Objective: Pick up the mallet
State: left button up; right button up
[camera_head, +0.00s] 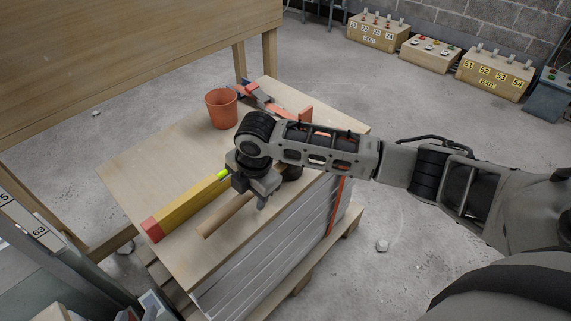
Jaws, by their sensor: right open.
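The mallet (222,217) lies on the plywood top of a stack. Its light wooden handle points to the lower left. A dark part at the handle's far end, probably the head, shows partly behind my right gripper (252,193). My right arm reaches in from the right and its gripper points down over the upper part of the handle. The gripper is open, with the fingers at the handle; I cannot tell whether they touch it. My left gripper is out of view.
A yellow level (188,204) with red end lies just left of the handle. An orange cup (222,108) and an orange-and-grey tool (262,98) stand farther back. A wooden table (130,60) is at upper left. Labelled boxes (495,75) line the wall.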

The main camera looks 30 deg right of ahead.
grip_shut()
jog(key=shift+w, duration=0.1)
jog(key=shift+r, duration=0.1)
